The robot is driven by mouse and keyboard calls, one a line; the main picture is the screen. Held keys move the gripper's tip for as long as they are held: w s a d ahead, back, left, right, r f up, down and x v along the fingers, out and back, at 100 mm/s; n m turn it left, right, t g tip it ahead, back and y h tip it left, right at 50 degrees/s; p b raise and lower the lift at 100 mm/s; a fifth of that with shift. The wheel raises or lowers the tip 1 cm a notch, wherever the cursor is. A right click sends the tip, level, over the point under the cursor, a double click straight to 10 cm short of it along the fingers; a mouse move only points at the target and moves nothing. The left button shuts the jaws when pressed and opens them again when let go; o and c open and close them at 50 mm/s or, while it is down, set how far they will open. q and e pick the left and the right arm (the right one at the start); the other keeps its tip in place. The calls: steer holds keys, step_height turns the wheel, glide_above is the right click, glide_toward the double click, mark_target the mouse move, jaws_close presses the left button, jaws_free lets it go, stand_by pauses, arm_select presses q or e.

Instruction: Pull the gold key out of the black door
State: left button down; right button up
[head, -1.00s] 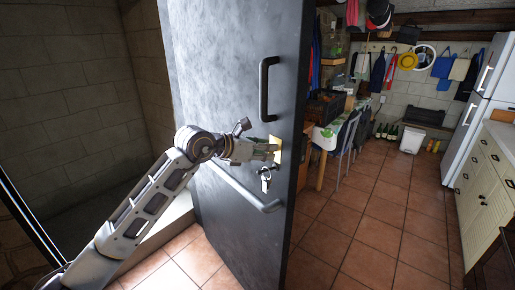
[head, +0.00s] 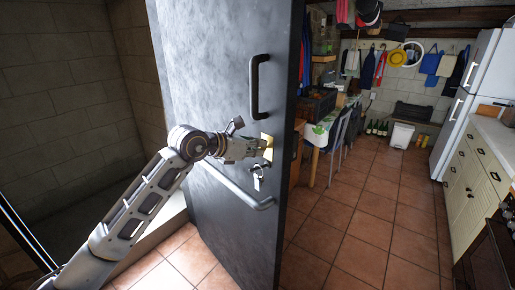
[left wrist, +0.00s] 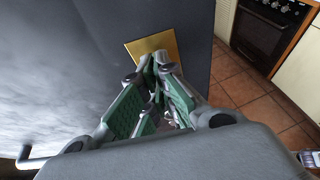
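The black door (head: 222,90) stands ajar, with a gold plate (head: 267,146) near its edge; the plate also shows in the left wrist view (left wrist: 165,44). My left gripper (head: 264,151) is at this plate. In the left wrist view its green-padded fingers (left wrist: 154,66) come together at the tips, right against the plate. The gold key itself is hidden between and behind the fingers. A ring with silvery keys (head: 258,178) hangs just below the fingertips, in front of the door. My right gripper is in neither view.
A black upright handle (head: 256,87) is above the plate and a grey bar (head: 240,190) crosses the door below it. Right of the door is open tiled floor (head: 365,215), with a table and chairs (head: 340,130), a white fridge (head: 468,95) and cabinets.

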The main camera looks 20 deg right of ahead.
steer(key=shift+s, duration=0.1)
arm_select(q)
steer(key=shift+s+a, duration=0.15)
steer(key=shift+a, duration=0.25)
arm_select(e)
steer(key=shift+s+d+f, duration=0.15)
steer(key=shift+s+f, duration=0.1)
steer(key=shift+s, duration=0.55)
arm_select(q)
steer(key=shift+s+a, duration=0.1)
steer(key=shift+a, duration=0.05)
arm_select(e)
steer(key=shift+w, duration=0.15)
arm_select(q)
steer(key=shift+s+a+b, duration=0.2)
steer(key=shift+a+b, duration=0.2)
steer(key=shift+b, duration=0.05)
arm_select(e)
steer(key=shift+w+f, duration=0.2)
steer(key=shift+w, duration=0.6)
arm_select(q)
steer(key=shift+s+a, duration=0.3)
steer(key=shift+a, duration=0.35)
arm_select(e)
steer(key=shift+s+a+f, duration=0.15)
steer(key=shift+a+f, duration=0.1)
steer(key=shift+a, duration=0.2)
